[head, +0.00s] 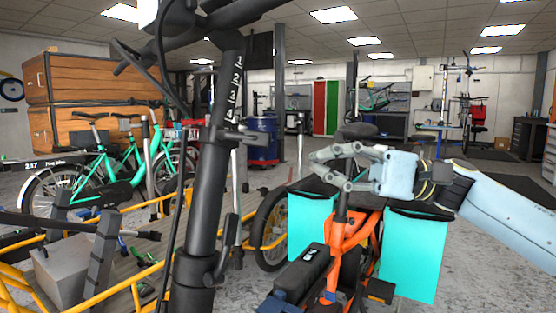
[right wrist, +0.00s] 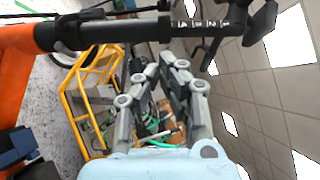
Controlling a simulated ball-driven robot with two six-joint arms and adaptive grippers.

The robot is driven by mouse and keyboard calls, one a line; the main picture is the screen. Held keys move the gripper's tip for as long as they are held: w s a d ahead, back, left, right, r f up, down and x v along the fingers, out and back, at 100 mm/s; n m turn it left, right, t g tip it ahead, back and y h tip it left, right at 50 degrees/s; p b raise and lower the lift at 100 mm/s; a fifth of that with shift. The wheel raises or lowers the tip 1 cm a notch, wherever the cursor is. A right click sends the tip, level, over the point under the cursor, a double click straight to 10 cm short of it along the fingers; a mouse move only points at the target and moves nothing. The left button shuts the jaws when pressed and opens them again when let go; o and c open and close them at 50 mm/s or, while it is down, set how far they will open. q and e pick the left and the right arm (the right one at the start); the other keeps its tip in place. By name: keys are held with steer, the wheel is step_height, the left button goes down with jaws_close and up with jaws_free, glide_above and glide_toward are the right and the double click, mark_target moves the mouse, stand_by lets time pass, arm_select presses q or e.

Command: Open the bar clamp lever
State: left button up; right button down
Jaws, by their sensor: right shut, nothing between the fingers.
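The bike in front of me has a thick black handlebar stem (head: 205,185) with white numbers on its upper part. A small dark lever (head: 243,138) juts right from the collar below the numbers, and a curved black lever (head: 222,262) sits lower down. I cannot tell for sure which is the bar clamp lever; neither looks clearly swung out. My right gripper (head: 318,172) is shut and empty, to the right of the stem and apart from it. In the right wrist view the stem (right wrist: 110,32) crosses beyond my fingertips (right wrist: 163,62). My left gripper is not in view.
An orange bike frame (head: 350,230) with turquoise bags (head: 415,255) stands under my right gripper. A yellow-railed cargo bed (head: 120,285) with a grey block lies at left. Wooden crates (head: 90,80) and green bikes (head: 120,160) are behind. Open floor lies at right.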

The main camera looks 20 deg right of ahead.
mark_target(240, 136)
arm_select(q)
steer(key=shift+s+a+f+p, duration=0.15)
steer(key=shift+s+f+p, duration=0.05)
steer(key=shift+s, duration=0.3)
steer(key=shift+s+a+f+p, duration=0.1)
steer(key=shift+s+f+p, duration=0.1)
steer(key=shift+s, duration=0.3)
arm_select(e)
steer(key=s+a+r, duration=0.1)
steer(key=a+r, duration=0.1)
steer(key=a, duration=0.6)
steer(key=shift+s+a+r, duration=0.25)
steer(key=shift+a, duration=0.1)
